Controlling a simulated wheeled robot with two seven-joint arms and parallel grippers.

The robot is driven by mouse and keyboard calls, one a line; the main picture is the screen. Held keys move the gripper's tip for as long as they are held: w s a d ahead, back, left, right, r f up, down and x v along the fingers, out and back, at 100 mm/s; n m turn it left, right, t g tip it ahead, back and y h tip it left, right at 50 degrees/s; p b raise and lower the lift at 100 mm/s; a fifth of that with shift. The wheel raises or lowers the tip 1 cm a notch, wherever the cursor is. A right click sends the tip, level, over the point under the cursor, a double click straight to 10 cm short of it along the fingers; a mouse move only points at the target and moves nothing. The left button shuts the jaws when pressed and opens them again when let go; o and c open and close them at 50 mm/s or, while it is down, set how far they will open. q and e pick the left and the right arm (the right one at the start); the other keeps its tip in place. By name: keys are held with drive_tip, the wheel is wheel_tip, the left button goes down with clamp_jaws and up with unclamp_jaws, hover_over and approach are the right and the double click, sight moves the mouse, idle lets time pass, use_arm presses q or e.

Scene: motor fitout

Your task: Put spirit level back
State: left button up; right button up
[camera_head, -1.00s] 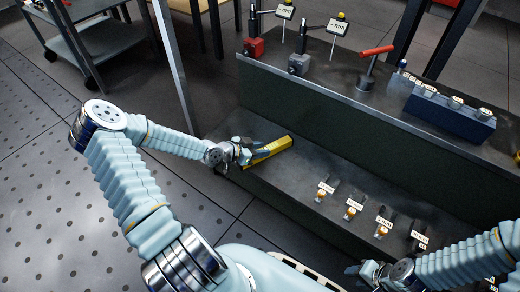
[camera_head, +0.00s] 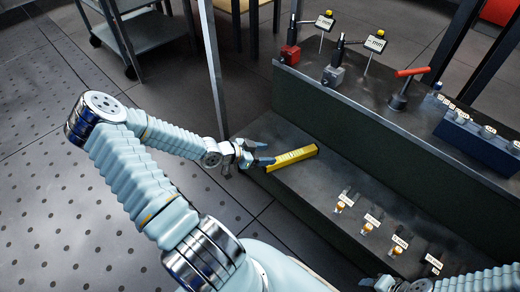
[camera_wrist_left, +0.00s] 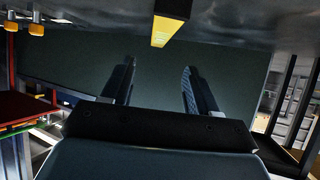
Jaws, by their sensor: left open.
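The yellow spirit level (camera_head: 293,157) lies on the lower step of the dark bench, near that step's left end. It also shows in the left wrist view (camera_wrist_left: 168,28) at the top, ahead of the fingers and apart from them. My left gripper (camera_head: 262,162) is beside the near left end of the level; in the left wrist view (camera_wrist_left: 158,85) its two fingers stand wide apart with nothing between them. My right gripper (camera_head: 372,283) is at the bottom edge of the head view, partly cut off, and its fingers are too small to read.
The lower step (camera_head: 310,190) holds several small tagged items with orange parts (camera_head: 367,227). The upper step carries a red-based stand (camera_head: 290,54), a grey-based stand (camera_head: 333,76), a red-handled tool (camera_head: 404,88) and a blue block (camera_head: 475,140). A grey post (camera_head: 212,70) stands behind my left arm.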

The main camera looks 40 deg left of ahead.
use_arm(q)
drive_tip(key=s+d+f+n+g+h, duration=0.1)
drive_tip(key=d+f+n+g, duration=0.1)
drive_tip(key=d, duration=0.6)
drive_tip(key=s+d+f+n+g+h, duration=0.1)
drive_tip(key=d+f+n+g, duration=0.1)
drive_tip(key=d, duration=0.7)
drive_tip(key=s+d+f+n+g+y, duration=0.3)
drive_tip(key=s+d+f+g, duration=0.2)
drive_tip(key=s, duration=0.5)
drive_tip(key=shift+s+d+g+y, duration=0.3)
drive_tip(key=shift+d+g+y, duration=0.1)
drive_tip(key=shift+d, duration=0.8)
drive_tip(key=r+p, duration=0.4)
drive_tip(key=p, duration=0.1)
drive_tip(key=shift+s+d+r, duration=0.15)
drive_tip(key=shift+d+r, duration=0.15)
drive_tip(key=shift+d, duration=0.05)
